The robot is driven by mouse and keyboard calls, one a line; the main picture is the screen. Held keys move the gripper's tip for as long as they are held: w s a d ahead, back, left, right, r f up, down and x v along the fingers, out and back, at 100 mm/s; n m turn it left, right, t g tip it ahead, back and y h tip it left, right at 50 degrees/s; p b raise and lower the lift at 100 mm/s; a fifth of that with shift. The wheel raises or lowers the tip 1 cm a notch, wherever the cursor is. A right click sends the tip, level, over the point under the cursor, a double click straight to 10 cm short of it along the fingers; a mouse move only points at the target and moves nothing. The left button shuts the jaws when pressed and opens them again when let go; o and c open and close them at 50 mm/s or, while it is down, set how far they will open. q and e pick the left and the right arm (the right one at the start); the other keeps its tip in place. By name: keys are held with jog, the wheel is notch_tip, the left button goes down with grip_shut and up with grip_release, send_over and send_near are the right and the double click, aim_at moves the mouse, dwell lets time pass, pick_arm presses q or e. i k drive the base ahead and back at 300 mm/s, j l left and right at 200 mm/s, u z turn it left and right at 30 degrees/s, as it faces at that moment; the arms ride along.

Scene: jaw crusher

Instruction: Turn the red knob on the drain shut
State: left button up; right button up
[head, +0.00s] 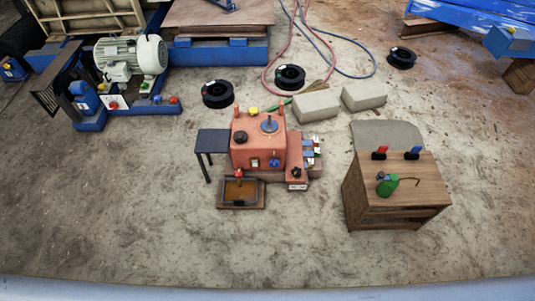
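A small red machine (258,140) stands on the ground near the middle of the head view. A small red knob (239,173) shows low on its front, at the drain. I cannot tell from here whether the knob is in its open or shut position. Below it a shallow wooden-edged tray (222,205) holds brown, oily-looking liquid. Neither of my grippers is in view.
A dark side table (212,140) stands left of the machine. A wooden crate (400,205) at right carries a green oil can (387,185). Grey blocks (316,106), black reels (290,77) and hoses lie behind. The ground in front is clear.

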aim_at(239, 173)
jog(key=i+j+z, duration=0.4)
jog(key=j, duration=0.2)
jog(key=i+j+z, duration=0.2)
jog(key=j, duration=0.15)
